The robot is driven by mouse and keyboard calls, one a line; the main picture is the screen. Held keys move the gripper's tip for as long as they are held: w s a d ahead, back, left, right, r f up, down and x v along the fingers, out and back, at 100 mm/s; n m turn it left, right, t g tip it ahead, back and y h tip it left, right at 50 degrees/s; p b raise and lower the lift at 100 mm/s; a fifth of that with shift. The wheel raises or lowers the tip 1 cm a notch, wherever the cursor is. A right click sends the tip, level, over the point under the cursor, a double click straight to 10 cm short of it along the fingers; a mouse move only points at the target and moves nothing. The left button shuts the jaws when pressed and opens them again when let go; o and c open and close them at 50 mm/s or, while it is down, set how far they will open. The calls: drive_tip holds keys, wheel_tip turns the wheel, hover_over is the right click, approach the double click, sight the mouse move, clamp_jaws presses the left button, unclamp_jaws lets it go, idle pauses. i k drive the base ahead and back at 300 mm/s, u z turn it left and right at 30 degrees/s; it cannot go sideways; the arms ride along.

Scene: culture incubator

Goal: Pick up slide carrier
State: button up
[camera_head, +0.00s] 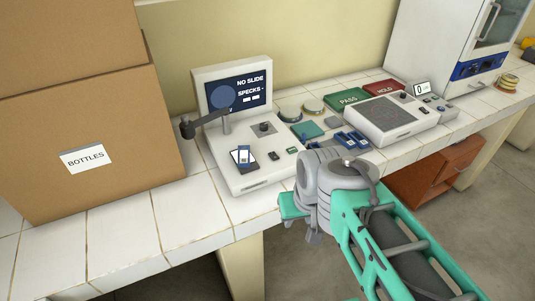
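Blue pieces with pale parts (352,140), which look like the slide carrier, lie on the tiled bench between the reader and the white panel device. They are small, and I cannot make out their slots or contents. The white reader (232,178) has a dark stage with a small blue-and-white piece (243,155) on it; I cannot tell if that is a slide. Its screen (238,94) reads "NO SLIDE" and "SPECKS -". My gripper (290,206) seems to be at the teal end by the bench's front edge, below and left of the blue pieces. Its fingers are not clear.
A large cardboard box (88,110) labelled "BOTTLES" fills the bench's left. A green PASS mat (347,98) and red HOLD mat (384,89) lie behind the white panel device (391,120). Round dishes (290,112) stand beside the screen. The front-left tiles are clear.

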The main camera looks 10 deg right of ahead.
sight(243, 159)
drive_tip(key=z, duration=0.75)
drive_tip(key=i, duration=0.4)
drive_tip(key=u, duration=2.4)
